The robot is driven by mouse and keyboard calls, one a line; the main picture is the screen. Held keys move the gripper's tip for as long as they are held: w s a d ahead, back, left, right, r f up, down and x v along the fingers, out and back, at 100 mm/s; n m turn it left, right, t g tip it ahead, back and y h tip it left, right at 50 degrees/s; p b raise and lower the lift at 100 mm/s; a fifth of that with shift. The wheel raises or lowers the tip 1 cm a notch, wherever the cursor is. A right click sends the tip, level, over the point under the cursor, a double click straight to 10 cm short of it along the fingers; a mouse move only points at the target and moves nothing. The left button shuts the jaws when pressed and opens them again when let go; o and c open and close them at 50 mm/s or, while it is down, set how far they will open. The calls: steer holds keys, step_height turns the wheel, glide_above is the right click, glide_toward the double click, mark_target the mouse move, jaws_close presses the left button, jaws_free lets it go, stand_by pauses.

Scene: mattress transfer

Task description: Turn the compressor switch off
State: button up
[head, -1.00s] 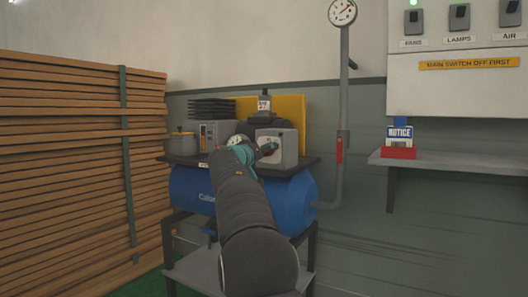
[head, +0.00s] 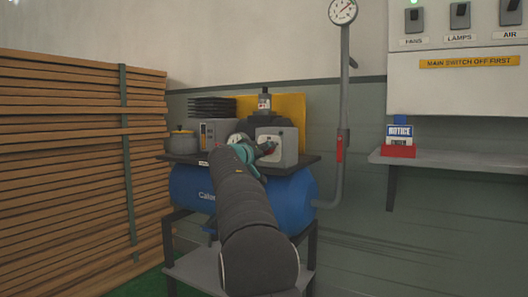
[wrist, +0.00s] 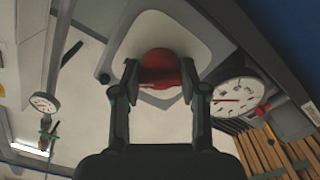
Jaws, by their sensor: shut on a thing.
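The compressor is a blue tank (head: 290,203) on a dark stand, with machinery on its top. A light grey switch box (head: 288,145) sits on top at the right. A red knob (wrist: 160,68) sticks out of the box's face in the wrist view, and it also shows in the head view (head: 267,150). My gripper (wrist: 160,82) is at the box face, its two fingers closed on either side of the red knob. In the head view my arm hides part of the tank and the box's left side. Which setting the knob points to cannot be read.
A round gauge (wrist: 238,97) is beside the box in the wrist view. A vertical pipe (head: 343,100) with a red handle and a gauge on top stands right of the tank. Stacked planks (head: 70,170) fill the left. A shelf (head: 450,163) and a switch panel (head: 460,85) are at right.

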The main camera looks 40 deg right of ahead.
steer(key=n+p, duration=0.1)
steer(key=n, duration=0.5)
steer(key=n+p, duration=0.1)
steer(key=n, duration=0.3)
steer(key=shift+s+r+p, duration=0.1)
steer(key=shift+r+p, duration=0.15)
steer(key=shift+p, duration=0.1)
steer(key=shift+n, duration=0.3)
steer(key=o, duration=1.2)
steer(key=shift+d+f, duration=0.1)
steer(key=shift+c, duration=0.2)
steer(key=v, duration=1.2)
